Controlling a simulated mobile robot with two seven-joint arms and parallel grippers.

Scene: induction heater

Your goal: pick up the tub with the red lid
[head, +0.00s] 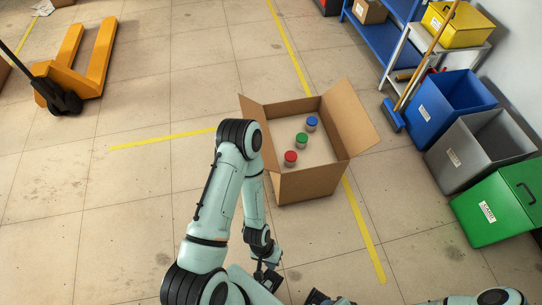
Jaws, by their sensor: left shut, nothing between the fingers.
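The tub with the red lid (291,158) stands upright inside an open cardboard box (308,186) on the floor. It is the nearest of a slanting row of three tubs, with the green-lidded tub (302,140) and the blue-lidded tub (312,124) behind it. My left gripper (268,279) is low in the head view, outside the box and below its near wall. It is shut and empty, well apart from the tubs. Parts of my right arm show at the bottom edge, but its fingers are not visible.
The box flaps stand outward; my left arm overlaps its left side. Blue (449,108), grey (480,150) and green (499,202) bins line the right, with a broom (392,115) beside them. A yellow pallet jack (84,66) stands upper left. The floor left of the box is clear.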

